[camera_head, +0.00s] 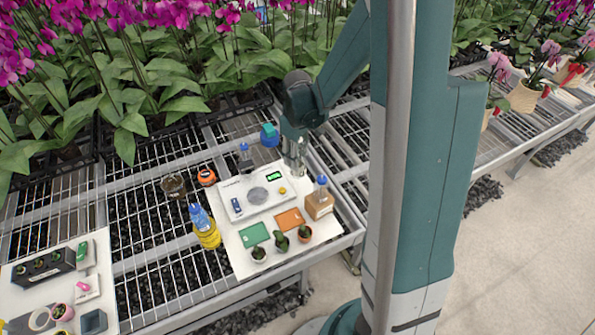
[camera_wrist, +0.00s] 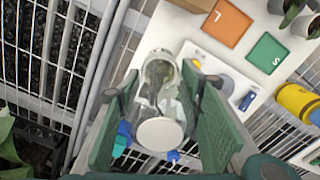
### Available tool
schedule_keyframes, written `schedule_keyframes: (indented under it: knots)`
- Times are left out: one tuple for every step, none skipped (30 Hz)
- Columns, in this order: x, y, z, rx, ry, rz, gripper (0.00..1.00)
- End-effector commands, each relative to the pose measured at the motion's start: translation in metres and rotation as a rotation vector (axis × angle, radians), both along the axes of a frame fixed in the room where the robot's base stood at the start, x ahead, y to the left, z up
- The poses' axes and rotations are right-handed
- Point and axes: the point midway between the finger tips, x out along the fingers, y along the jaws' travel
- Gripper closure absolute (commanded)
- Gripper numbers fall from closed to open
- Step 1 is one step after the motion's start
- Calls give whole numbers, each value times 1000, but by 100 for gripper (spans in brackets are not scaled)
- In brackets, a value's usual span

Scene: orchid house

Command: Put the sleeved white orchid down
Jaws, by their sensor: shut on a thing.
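My gripper (camera_head: 292,146) is over the back right of the white board, beside the scale (camera_head: 240,187). In the wrist view its two green finger pads stand either side of a clear, whitish sleeved thing (camera_wrist: 163,88), which I take to be the sleeved white orchid. It has a pale round rim at one end and a white disc at the other. In the head view it shows only as a small pale shape (camera_head: 296,163) below the fingers, partly hidden. I cannot tell whether its base touches anything. Its flowers are not clearly visible.
The white board (camera_head: 240,261) carries a green card (camera_head: 253,234), an orange card (camera_head: 290,219), small potted plants and a wooden block (camera_head: 319,206) with a bottle. A yellow bottle (camera_head: 207,232) stands to the left. Tall magenta orchids line the back. Open mesh bench lies left of the board.

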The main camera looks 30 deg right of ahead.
Motion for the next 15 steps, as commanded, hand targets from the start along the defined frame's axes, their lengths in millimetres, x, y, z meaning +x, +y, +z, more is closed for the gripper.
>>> schedule_keyframes:
  knots:
    - [1, 0, -7, 0, 0, 0, 85]
    - [1, 0, -11, 0, 0, 0, 85]
    - [1, 0, -15, 0, 0, 0, 85]
    - [0, 0, -18, 0, 0, 0, 85]
    - [0, 0, -21, 0, 0, 0, 85]
    - [0, 0, -23, 0, 0, 0, 85]
    - [0, 0, -25, 0, 0, 0, 85]
    - [0, 0, -26, 0, 0, 0, 85]
    - [0, 0, -28, 0, 0, 0, 85]
    - [0, 0, -28, 0, 0, 0, 85]
    - [0, 0, -29, 0, 0, 0, 85]
    - [0, 0, -29, 0, 0, 0, 85]
    - [0, 0, -29, 0, 0, 0, 85]
    - [0, 0, -29, 0, 0, 0, 85]
    - [0, 0, -29, 0, 0, 0, 85]
